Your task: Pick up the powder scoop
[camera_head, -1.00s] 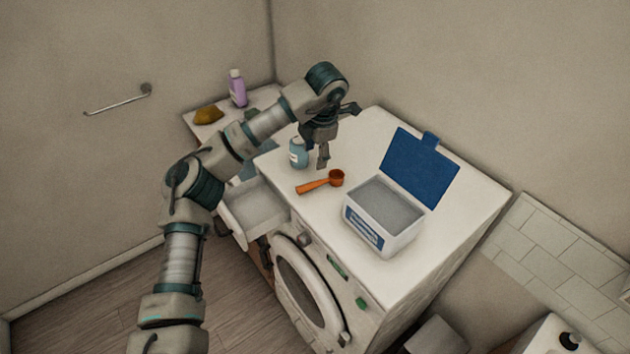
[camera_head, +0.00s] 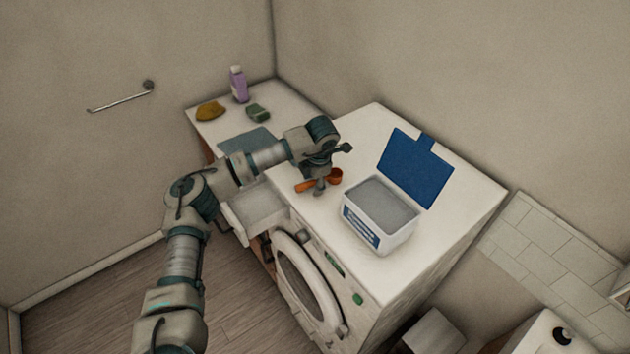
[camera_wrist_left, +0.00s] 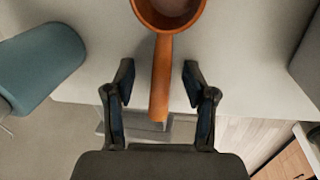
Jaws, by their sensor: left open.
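The orange powder scoop (camera_head: 334,176) lies on top of the white washing machine, left of the powder box. In the left wrist view, its round cup (camera_wrist_left: 168,12) is at the top edge and its handle (camera_wrist_left: 161,80) points down between my fingers. My left gripper (camera_head: 322,186) is over the scoop and hides part of its handle in the head view. In the left wrist view, the left gripper (camera_wrist_left: 158,82) is open, with one finger on each side of the handle and a gap on both sides. My right gripper is not in view.
The white powder box (camera_head: 378,222) with its blue lid (camera_head: 418,168) raised stands right of the scoop. The open detergent drawer (camera_head: 255,215) and round door (camera_head: 306,280) are at the machine's front.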

